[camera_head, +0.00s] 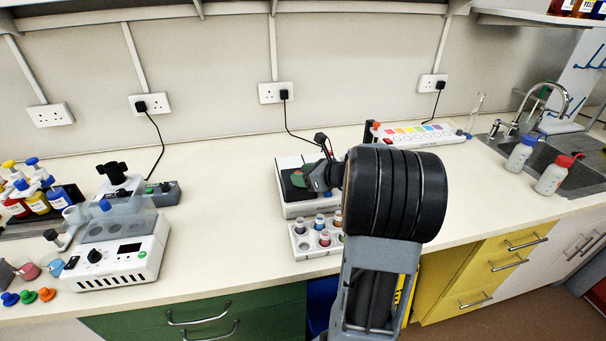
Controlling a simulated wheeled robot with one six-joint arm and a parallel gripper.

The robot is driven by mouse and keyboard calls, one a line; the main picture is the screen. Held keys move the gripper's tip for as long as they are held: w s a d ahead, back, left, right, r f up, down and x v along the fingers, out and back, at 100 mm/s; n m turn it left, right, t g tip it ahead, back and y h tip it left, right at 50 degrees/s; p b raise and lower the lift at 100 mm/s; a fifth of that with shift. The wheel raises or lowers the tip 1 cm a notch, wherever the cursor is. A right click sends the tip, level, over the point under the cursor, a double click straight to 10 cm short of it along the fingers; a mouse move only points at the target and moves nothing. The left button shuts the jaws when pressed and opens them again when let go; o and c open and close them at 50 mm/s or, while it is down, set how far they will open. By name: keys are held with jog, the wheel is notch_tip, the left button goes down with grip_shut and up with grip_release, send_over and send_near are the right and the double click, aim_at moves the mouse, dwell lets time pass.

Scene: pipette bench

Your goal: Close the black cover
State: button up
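A small white bench device (304,210) stands on the counter near the middle of the view. It has a dark, black part (287,187) on top, which looks like the black cover; whether it stands open or lies shut I cannot tell. A dark green round piece (301,178) shows at the top of the device. My gripper (318,180) is at the right side of this device, over its top. My arm hides the device's right side. The fingers are small and dark here, so I cannot tell if they are open or touching the cover.
A white rack with several vials (318,239) stands just in front of the device. A white machine with a clear hood (118,250) stands at left, with bottles (38,200) beside it. A color-patch strip (420,134) and a sink (560,155) are at right. Counter between the machines is clear.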

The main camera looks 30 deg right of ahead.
jog(key=shift+o, duration=0.2)
jog(key=v, duration=1.3)
jog(key=shift+s+d, duration=0.15)
jog(key=shift+s, duration=0.15)
jog(key=s+a+f+n+g+h, duration=0.2)
jog(key=a+n+g, duration=0.1)
jog(key=a+n, duration=0.5)
jog(key=s+a+f+n+g+h, duration=0.1)
jog(key=s+a+f+n+g, duration=0.1)
jog(key=a+n, duration=0.6)
jog(key=s+a+f+n+g+h, duration=0.2)
jog(key=a+n, duration=0.6)
jog(key=n, duration=0.7)
jog(key=shift+s+g+h+p, duration=0.3)
jog(key=shift+s+g, duration=0.15)
jog(key=shift+g, duration=0.35)
jog(key=shift+a, duration=0.15)
